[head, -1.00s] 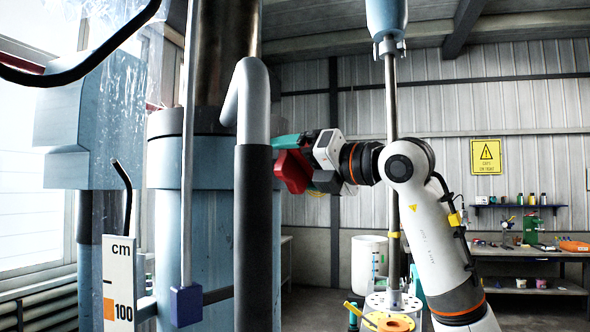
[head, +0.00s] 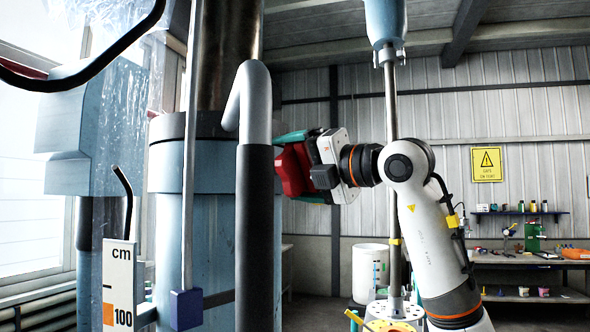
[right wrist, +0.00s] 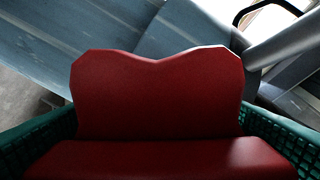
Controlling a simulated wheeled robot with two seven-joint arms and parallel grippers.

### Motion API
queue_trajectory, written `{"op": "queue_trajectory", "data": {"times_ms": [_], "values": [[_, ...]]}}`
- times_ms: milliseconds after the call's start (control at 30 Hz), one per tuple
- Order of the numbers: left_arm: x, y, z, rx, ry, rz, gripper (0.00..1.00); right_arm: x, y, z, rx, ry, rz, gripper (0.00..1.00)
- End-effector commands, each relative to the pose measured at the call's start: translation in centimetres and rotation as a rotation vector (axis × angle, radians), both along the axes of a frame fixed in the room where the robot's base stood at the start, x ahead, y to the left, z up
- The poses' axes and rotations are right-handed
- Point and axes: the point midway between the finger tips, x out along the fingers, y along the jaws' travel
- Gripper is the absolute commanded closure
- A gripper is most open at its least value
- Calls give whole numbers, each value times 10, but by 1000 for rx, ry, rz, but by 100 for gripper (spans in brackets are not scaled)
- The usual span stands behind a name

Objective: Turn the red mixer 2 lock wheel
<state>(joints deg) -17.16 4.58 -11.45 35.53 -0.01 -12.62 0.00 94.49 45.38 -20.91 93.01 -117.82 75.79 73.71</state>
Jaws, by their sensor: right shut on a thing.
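The red lock wheel (head: 293,170) shows in the head view beside the blue column, just right of the dark vertical pipe. My right gripper (head: 301,167) is shut on it, with one green finger above and one below. In the right wrist view the red wheel (right wrist: 158,95) fills the middle, and its far edge has a shallow notch. The green fingers (right wrist: 158,135) lie along its left and right sides. The side of the wheel toward the column is partly hidden by the pipe. My left gripper is not in view.
The dark pipe (head: 256,230) with a grey bent top stands close left of the wheel. The blue column (head: 215,230) rises behind it. A thin steel shaft (head: 391,100) hangs behind my right arm. A white barrel (head: 369,268) and a workbench (head: 530,262) stand farther back.

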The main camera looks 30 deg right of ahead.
Motion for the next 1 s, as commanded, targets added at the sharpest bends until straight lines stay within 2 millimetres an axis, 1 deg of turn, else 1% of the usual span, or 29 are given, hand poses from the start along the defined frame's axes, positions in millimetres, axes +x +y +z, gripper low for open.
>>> {"op": "queue_trajectory", "data": {"times_ms": [33, 200, 233, 267, 500, 567, 633, 767, 1000], "values": [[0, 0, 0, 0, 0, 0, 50, -1, -2, 3, 4, -8, -4, 31], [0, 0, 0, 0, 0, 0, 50, -1, -2, 3, 3, -8, -4, 31], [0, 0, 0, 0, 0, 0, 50, -1, -2, 3, 2, -8, -4, 5], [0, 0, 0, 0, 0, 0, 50, -1, -2, 3, 2, -8, -4, 0], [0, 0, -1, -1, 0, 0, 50, -1, -1, 1, -1, -4, -3, 0], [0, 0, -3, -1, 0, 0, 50, -4, -2, 0, -1, -4, -3, 0], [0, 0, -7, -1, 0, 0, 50, -12, -5, -1, 0, -7, -3, 0], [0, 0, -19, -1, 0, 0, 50, -34, -13, -3, 0, -9, -4, 0], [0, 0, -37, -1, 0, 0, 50, -83, -30, -3, 1, -10, -5, 0]]}}
